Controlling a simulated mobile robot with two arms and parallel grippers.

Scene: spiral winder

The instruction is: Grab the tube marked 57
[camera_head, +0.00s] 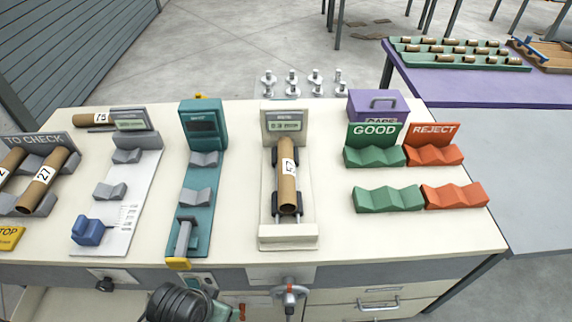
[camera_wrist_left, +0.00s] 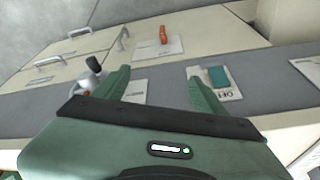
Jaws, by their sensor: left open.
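The tube marked 57 (camera_head: 288,185) is a brown cardboard tube with a white label. It lies lengthwise in the cream weighing or measuring stand (camera_head: 289,240), between dark supports, below a small display. My left gripper (camera_wrist_left: 158,84) is open and empty in the left wrist view, its green fingers spread in front of the bench's drawer front. The tube does not show in that view. In the head view a dark part of my arm shows at the bottom edge, below and left of the tube. My right gripper is not in view.
A TO CHECK rack (camera_head: 40,142) holds other tubes at left, including one marked 27 (camera_head: 42,182). A teal device (camera_head: 203,125) stands left of the cream stand. Green GOOD (camera_head: 375,135) and red REJECT (camera_head: 434,135) cradles are empty at right. A lever (camera_head: 290,292) sticks out from the bench front.

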